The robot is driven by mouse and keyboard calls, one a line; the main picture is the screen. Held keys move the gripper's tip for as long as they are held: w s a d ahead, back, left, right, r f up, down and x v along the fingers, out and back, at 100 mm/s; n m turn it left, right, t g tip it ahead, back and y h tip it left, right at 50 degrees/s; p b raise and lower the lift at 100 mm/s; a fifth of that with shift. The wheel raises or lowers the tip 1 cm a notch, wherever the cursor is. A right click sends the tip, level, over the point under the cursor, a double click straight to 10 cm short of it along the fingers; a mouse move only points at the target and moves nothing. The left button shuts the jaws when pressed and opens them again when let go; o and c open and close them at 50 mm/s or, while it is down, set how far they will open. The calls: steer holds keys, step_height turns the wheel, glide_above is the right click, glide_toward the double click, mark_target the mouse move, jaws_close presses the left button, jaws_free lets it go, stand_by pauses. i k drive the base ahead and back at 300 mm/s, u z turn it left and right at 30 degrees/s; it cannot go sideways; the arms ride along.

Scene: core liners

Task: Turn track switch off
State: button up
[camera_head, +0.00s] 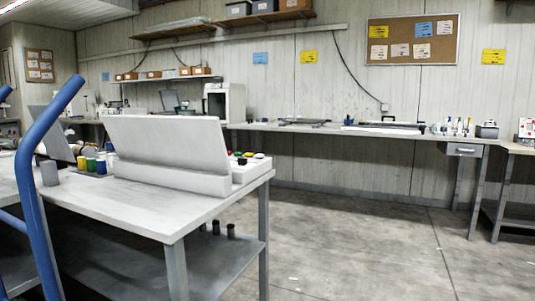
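I cannot pick out anything that is clearly a track switch. The nearest workbench (120,205) carries a large white console with a tilted panel (165,143), seen from behind or the side. At its right end is a low white block (252,173) with several small coloured knobs or buttons (243,158), among them red, yellow, green and black. What they are is too small to tell. A small white and red box (526,129) stands on a table at the far right edge. My gripper is not in view.
A blue tubular rail (49,118) stands close at the left. Coloured cups (91,165) stand on the near workbench. A long bench (340,131) with tools runs along the back wall, with a corkboard (413,40) above. The concrete floor (370,235) at centre right is clear.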

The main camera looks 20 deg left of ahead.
mark_target(242, 162)
steer(key=u, duration=0.4)
steer(key=i, duration=1.8)
steer(key=u, duration=0.85)
